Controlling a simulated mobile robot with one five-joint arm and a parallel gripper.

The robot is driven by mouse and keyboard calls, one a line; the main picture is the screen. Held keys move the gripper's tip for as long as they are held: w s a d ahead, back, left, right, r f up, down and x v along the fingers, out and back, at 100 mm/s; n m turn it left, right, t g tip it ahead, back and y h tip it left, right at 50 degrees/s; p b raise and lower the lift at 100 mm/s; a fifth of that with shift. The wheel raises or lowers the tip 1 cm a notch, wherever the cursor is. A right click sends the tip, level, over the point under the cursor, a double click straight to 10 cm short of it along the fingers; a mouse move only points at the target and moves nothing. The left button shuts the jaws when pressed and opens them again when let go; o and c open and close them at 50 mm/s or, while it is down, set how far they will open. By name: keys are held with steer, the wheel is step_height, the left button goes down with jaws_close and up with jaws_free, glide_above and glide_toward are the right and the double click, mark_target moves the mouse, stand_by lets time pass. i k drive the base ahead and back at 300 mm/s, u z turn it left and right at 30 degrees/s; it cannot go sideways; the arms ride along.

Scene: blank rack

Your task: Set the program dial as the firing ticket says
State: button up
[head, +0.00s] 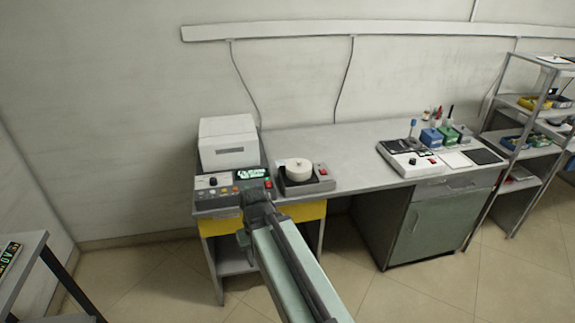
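A grey control unit (218,197) sits at the left end of the bench under a white box. It has a small round knob (213,181), which may be the program dial; its pointer and marks are too small to read. A dark display with green characters (250,173) is right of the knob, and small coloured buttons run along the front. My gripper (257,192) is at the unit's right front, below the display. Its fingers are too dark and small to tell open from shut. I cannot pick out a firing ticket; a white sheet (455,160) lies farther right, with no readable text.
A device with a round white top (298,170) stands just right of my gripper. A white instrument (410,158) and small blue boxes (431,137) are farther right. The bench (345,160) is clear between them. Shelves (511,146) stand at the right edge.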

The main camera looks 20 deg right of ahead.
mark_target(213, 182)
steer(key=k, duration=1.25)
steer(key=z, duration=0.45)
steer(key=i, duration=2.1)
steer(key=u, duration=0.7)
steer(key=k, duration=0.6)
steer(key=u, duration=0.25)
steer(key=i, duration=0.6)
steer(key=z, duration=0.05)
